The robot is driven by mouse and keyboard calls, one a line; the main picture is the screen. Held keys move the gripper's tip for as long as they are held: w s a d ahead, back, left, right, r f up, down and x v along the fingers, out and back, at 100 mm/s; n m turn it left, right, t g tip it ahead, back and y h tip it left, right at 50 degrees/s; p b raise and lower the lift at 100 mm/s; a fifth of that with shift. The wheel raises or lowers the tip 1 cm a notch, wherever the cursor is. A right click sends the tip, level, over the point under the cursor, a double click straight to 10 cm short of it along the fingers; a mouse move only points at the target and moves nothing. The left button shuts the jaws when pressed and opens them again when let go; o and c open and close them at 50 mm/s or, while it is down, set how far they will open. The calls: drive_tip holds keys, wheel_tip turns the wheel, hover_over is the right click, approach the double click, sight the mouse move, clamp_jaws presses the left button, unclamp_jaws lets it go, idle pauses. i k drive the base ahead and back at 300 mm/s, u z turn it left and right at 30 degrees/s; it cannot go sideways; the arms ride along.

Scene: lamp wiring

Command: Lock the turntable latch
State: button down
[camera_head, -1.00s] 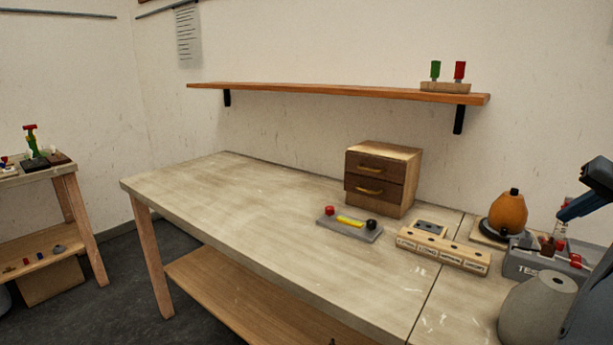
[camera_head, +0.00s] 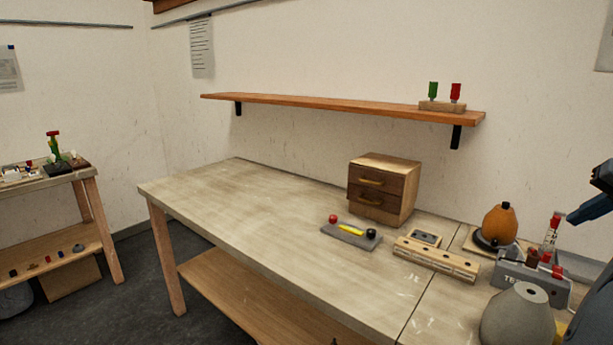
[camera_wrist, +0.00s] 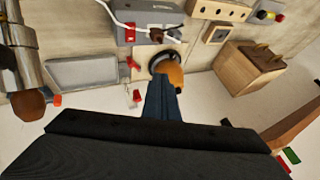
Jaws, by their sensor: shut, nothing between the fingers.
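The turntable is a black disc on a pale wooden base (camera_head: 473,243) at the right of the bench, with an orange rounded body (camera_head: 499,225) on it. In the wrist view the orange body (camera_wrist: 172,73) and base (camera_wrist: 141,53) are just beyond my fingertips. My gripper (camera_wrist: 162,80) is shut and empty; its fingers overlap the orange body in that view, and I cannot tell if they touch. In the head view my gripper (camera_head: 574,217) is at the right edge, right of the turntable. A small red part (camera_wrist: 133,63) shows beside the base; I cannot tell if it is the latch.
A grey tester box (camera_head: 532,280) with red parts stands right of the turntable. A grey cone (camera_head: 516,318) is in front. A wooden block with holes (camera_head: 436,261), a grey plate (camera_head: 350,237) and a drawer box (camera_head: 383,187) are to the left. The bench's left half is clear.

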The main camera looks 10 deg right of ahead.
sight(546, 258)
drive_tip(key=z, duration=0.05)
drive_tip(key=k, duration=0.9)
